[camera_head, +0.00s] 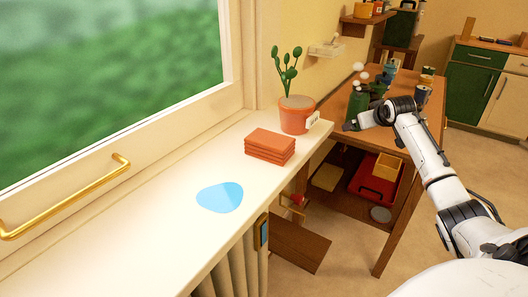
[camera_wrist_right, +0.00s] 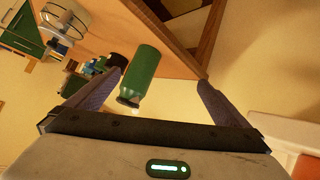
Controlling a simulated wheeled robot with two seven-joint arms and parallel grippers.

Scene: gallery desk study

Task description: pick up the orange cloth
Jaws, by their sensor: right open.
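The orange cloth (camera_head: 270,146) lies folded in a neat stack on the white windowsill (camera_head: 120,249), in front of the plant pot. My right gripper (camera_head: 351,125) is to the right of the cloth, past the sill's edge and by the wooden workbench, well apart from the cloth. In the right wrist view its two fingers (camera_wrist_right: 151,88) are spread, with a green bottle (camera_wrist_right: 146,73) showing between them. I cannot tell how far the bottle is from the fingers. My left gripper is not in view.
A light-blue puddle-like patch (camera_head: 220,197) lies on the sill nearer than the cloth. A potted cactus (camera_head: 297,116) with a white tag stands just behind the cloth. A brass window handle (camera_head: 70,196) juts out at left. The workbench (camera_head: 428,120) holds several bottles and cans.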

